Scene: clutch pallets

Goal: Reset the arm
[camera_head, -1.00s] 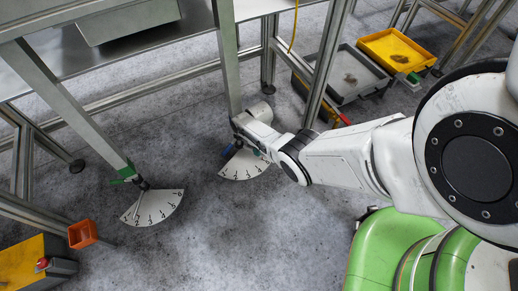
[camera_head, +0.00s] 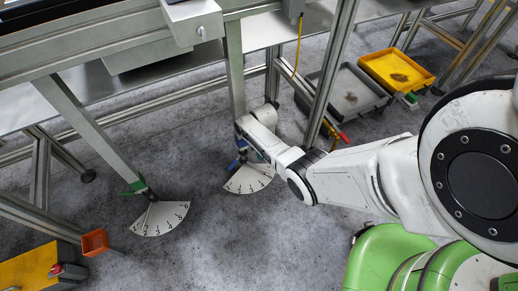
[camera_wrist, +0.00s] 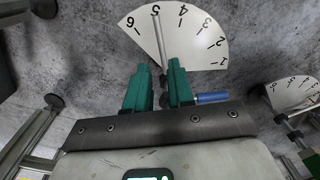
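My gripper (camera_wrist: 160,78) has two green fingers with a gap between them; it looks open, over a dark pivot. A white dial (camera_wrist: 180,36) with numbers lies just beyond the fingertips, its pale pointer near the 5. A blue handle (camera_wrist: 211,98) sticks out to the right of the right finger, outside the gap. In the head view my arm reaches left to the table leg, above this dial (camera_head: 252,180) and the blue handle (camera_head: 235,164); the fingers are mostly hidden there. A second dial (camera_head: 160,220) with a green handle (camera_head: 134,187) stands to the left.
Table legs (camera_head: 235,70) stand close to my gripper, under a metal table. A grey tray (camera_head: 340,98) and a yellow tray (camera_head: 375,60) are at the upper right. An orange bin (camera_head: 95,242) and a yellow box (camera_head: 30,270) are at the lower left. The floor below the dials is clear.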

